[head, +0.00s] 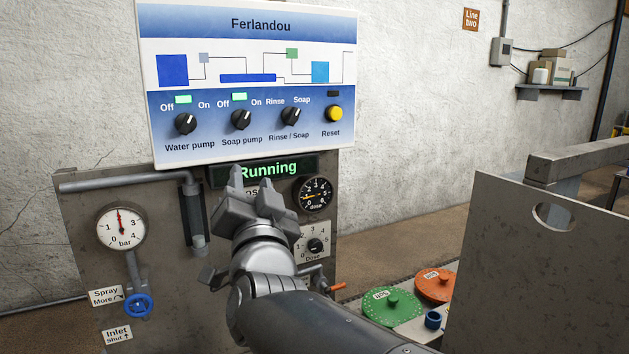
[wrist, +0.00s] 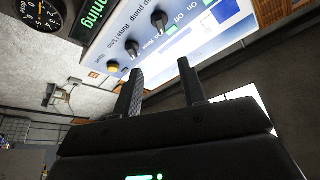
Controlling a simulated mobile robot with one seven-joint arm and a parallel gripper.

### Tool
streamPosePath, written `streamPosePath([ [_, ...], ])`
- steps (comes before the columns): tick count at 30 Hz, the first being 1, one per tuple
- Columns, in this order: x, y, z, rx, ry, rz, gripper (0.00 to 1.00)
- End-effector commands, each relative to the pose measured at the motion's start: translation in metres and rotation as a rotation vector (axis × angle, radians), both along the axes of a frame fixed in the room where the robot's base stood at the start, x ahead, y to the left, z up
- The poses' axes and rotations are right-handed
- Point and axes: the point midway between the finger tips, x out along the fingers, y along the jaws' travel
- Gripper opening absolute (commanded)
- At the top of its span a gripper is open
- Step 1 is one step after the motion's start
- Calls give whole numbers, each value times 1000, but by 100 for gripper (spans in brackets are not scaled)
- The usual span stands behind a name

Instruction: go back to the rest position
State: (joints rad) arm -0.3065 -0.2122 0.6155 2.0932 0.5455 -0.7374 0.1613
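My gripper (head: 251,182) is raised in front of the machine's lower panel, just below the "Running" display (head: 265,169). Its two fingers point up and stand apart with nothing between them. In the wrist view my gripper (wrist: 160,78) also shows an empty gap between the fingers, with the control panel (wrist: 195,40) beyond. I see no contact with the panel. My arm comes in from the bottom of the head view and hides part of the lower panel.
The control board (head: 250,85) carries several knobs and a yellow Reset button (head: 334,113). Both pump lamps glow green. A pressure gauge (head: 121,227) and blue valve wheel (head: 138,305) are at left. Green (head: 391,307) and orange (head: 434,286) lids and a grey plate (head: 545,275) are at right.

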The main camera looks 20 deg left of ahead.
Motion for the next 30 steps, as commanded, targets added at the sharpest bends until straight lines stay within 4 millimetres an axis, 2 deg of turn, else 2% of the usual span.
streamPosePath([
  [7, 3, -5, -3, -25, 6, -5, 38],
  [11, 15, -27, -19, -135, 44, -28, 38],
  [14, 27, -61, -43, -271, 110, -61, 38],
  [17, 36, -105, -72, -415, 200, -101, 38],
  [21, 35, -174, -115, -591, 358, -158, 38],
  [26, 13, -258, -166, -754, 579, -214, 38],
  [30, -25, -327, -208, -856, 795, -245, 38],
])
